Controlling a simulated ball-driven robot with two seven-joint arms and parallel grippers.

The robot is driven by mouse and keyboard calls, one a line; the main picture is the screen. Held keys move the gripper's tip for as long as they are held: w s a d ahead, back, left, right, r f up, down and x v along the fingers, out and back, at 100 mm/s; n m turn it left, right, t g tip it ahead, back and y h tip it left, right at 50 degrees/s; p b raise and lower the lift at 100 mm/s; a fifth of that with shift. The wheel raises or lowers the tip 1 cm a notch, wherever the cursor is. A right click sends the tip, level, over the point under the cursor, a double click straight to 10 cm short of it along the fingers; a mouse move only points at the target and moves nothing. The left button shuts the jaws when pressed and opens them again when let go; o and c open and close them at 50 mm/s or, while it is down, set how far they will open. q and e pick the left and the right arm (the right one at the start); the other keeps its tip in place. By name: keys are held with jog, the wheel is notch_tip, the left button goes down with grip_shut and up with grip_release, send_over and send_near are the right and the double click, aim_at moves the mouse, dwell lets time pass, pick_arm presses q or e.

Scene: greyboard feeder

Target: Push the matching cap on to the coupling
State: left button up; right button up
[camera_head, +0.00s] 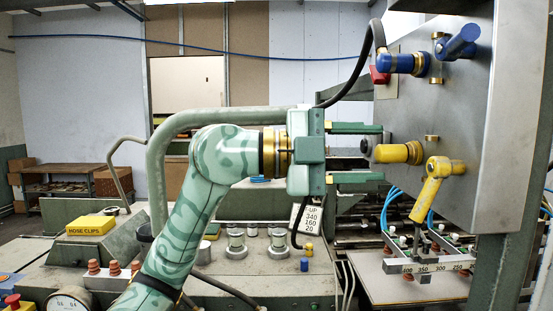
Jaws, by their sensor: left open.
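A yellow coupling (393,153) with a dark grey end sticks out to the left from the upright grey panel. My left gripper (379,152) reaches in from the left, open, with one finger above and one below the coupling's dark end. Gaps show between the fingers and the coupling, and I cannot tell how they line up in depth. A small yellow piece (309,248) and a small blue piece (304,264) are low on the bench; they may be caps, but are too small to tell. My right gripper is not in view.
On the panel (470,120), a blue coupling (402,63) with a black hose and a blue lever (459,43) sit above, a yellow lever (431,188) below. A numbered card (307,218) hangs below my gripper. A yellow hose-clips box (91,225) stands at left.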

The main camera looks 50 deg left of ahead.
pick_arm(q)
jog(key=b+v, duration=0.6)
jog(key=v, duration=0.8)
jog(key=shift+f, duration=0.1)
